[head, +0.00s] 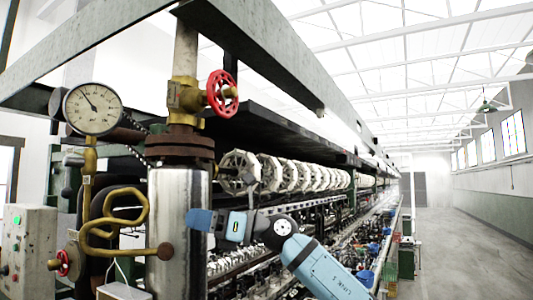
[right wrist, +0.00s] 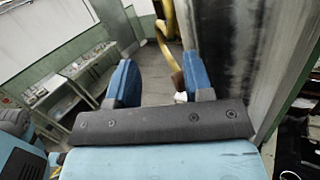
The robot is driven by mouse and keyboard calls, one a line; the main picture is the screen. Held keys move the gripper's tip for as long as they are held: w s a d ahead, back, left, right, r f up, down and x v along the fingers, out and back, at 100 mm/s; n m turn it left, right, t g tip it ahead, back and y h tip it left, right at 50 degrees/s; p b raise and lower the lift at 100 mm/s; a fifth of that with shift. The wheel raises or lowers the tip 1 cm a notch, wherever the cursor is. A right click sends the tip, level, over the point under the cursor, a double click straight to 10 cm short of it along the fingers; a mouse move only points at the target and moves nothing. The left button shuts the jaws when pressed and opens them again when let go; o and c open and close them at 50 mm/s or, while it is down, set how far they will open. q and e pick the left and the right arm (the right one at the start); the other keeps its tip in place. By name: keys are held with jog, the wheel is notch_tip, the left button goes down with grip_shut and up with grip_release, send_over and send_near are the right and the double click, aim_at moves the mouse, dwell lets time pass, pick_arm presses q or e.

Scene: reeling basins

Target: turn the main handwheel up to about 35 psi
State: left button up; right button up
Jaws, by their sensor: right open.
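The red main handwheel (head: 222,93) sits on a brass valve (head: 185,96) on the vertical pipe. The round white pressure gauge (head: 93,108) is to its left; its needle points up and left, and its figures are too small to read surely. My right gripper (head: 200,220) is well below the handwheel, in front of the shiny metal cylinder, apart from the wheel. In the right wrist view its two blue fingers (right wrist: 160,84) stand wide apart with nothing between them. The handwheel does not show in that view. My left gripper is not in view.
A metal cylinder (head: 178,250) stands below the valve, with a curled brass pipe (head: 112,215) beside it. A smaller red wheel (head: 63,263) and a control box (head: 25,250) are at lower left. Reels (head: 270,172) line the machine behind. The aisle floor (head: 460,255) is clear at right.

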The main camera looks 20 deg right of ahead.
jog(key=s+d+r+n+t+h, duration=0.1)
jog(key=d+r+n+h, duration=0.1)
jog(key=r, duration=0.5)
jog(key=s+d+r+n+t+h, duration=0.1)
jog(key=d+r+n+t+h, duration=0.15)
jog(key=r, duration=0.45)
jog(key=t+h+b, duration=0.1)
jog(key=t+h, duration=0.2)
send_near(235, 92)
jog(key=x, duration=0.3)
jog(key=p+x, duration=0.2)
jog(key=x, duration=0.3)
jog(key=shift+w+a+r, duration=0.15)
jog(key=shift+w, duration=0.15)
jog(key=shift+w+a, duration=0.2)
jog(key=shift+w, duration=0.05)
jog(key=shift+c, duration=0.2)
